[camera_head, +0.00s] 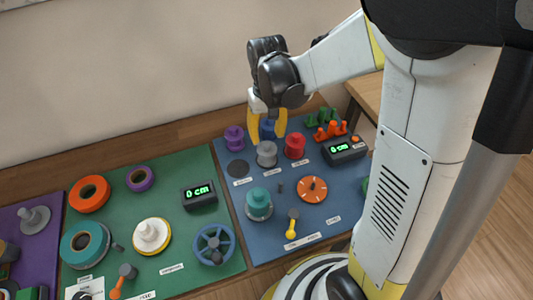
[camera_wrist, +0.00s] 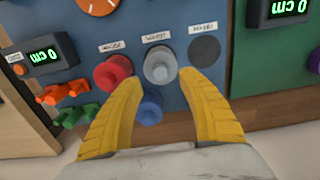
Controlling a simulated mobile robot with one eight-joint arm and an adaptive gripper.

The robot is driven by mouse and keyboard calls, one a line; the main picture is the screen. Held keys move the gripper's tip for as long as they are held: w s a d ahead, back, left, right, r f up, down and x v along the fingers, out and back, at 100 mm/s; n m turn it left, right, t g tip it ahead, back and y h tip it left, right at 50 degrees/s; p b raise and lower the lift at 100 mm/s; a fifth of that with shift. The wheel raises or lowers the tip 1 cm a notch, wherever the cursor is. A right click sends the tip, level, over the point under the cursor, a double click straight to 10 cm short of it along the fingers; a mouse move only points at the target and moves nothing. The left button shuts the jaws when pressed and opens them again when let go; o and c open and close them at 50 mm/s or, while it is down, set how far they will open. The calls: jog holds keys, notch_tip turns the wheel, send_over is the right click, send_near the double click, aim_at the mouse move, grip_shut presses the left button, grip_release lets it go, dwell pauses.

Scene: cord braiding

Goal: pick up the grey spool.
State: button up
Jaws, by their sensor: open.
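The grey spool (camera_head: 266,153) stands on the blue board, between the purple and red spools. In the wrist view the grey spool (camera_wrist: 160,65) is just beyond the fingertips, near the middle of the gap. My gripper (camera_head: 267,136) has yellow fingers and hangs just above and behind the grey spool. In the wrist view my gripper (camera_wrist: 160,78) is open, with nothing held between its fingers. A blue spool (camera_wrist: 151,108) sits nearer, between the fingers' lengths. My left fingertip in that view is close to the red spool (camera_wrist: 113,73).
The purple spool (camera_head: 234,138) stands left of the grey one. A dark round spot (camera_wrist: 204,51) lies beside the grey spool, empty. Orange pegs (camera_head: 330,131), green pegs (camera_head: 322,118) and a display box (camera_head: 343,150) stand to the right. A teal spool (camera_head: 259,204) stands in front.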

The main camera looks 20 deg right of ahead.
aim_at(267, 144)
notch_tip(267, 144, down, 5)
jog(key=shift+s+r+b, duration=0.1)
jog(key=shift+b, duration=1.15)
jog(key=shift+r, duration=0.1)
grip_shut()
